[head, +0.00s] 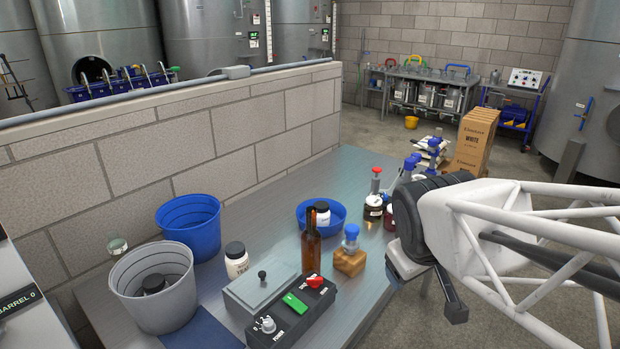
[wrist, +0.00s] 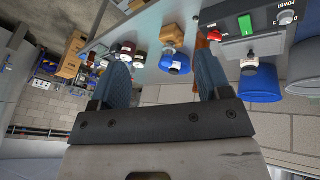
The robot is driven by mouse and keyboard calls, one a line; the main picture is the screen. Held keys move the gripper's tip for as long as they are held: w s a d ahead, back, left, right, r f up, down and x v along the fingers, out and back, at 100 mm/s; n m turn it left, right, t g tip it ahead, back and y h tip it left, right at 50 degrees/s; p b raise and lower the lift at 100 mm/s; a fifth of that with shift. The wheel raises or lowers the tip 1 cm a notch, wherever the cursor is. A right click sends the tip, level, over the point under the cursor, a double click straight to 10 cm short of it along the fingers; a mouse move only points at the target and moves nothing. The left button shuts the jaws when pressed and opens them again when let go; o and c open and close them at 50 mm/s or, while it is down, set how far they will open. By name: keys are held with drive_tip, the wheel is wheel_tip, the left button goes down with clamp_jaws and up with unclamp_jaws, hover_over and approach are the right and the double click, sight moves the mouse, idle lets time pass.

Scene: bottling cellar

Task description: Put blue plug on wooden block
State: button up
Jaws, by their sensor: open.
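A blue plug (head: 351,232) with a pale, glassy lower part stands upright on the wooden block (head: 350,263), right of the brown bottle, in the head view. Whether it rests on top or sits in a hole I cannot tell. My gripper (head: 425,288) is at the table's right side, apart from the block. In the wrist view my gripper (wrist: 158,68) is open with nothing between its fingers.
The brown bottle (head: 311,243) stands tall left of the block. Behind it is a blue bowl (head: 335,224) with a white-labelled jar. A control box (head: 290,320), blue bucket (head: 190,228) and grey bucket (head: 157,310) crowd the left.

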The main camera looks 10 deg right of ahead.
drive_tip(key=s+a+m+g+y, duration=0.1)
drive_tip(key=s+a+m+g, duration=0.1)
drive_tip(key=s, duration=0.5)
drive_tip(key=shift+a+f+m+y, duration=0.4)
drive_tip(key=shift+a+m, duration=0.5)
